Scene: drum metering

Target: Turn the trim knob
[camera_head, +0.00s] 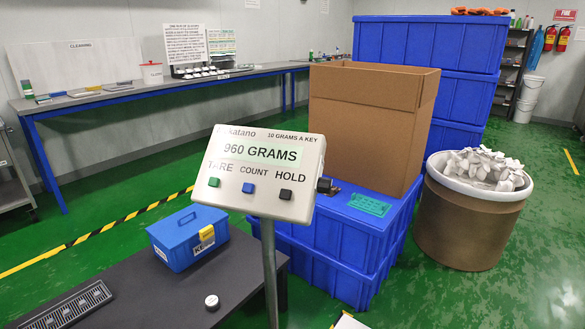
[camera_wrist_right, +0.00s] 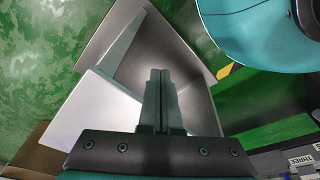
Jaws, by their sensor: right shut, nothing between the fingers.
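A white display box (camera_head: 259,172) marked "katano" stands on a grey post in the middle of the head view. Its screen reads "960 GRAMS", with green, blue and black buttons labelled TARE, COUNT and HOLD. A small dark knob-like part (camera_head: 324,186) sticks out from its right side; I cannot tell for sure that it is the trim knob. My right gripper (camera_wrist_right: 160,74) shows in the right wrist view, shut and empty, its fingers in front of pale and dark grey panels. Neither gripper shows in the head view.
A black table (camera_head: 150,285) at the front left holds a blue toolbox (camera_head: 187,237) and a small white round piece (camera_head: 212,302). Blue crates (camera_head: 345,245) carry an open cardboard box (camera_head: 365,120). A brown drum (camera_head: 465,225) with white pieces stands right. Green floor is clear at far right.

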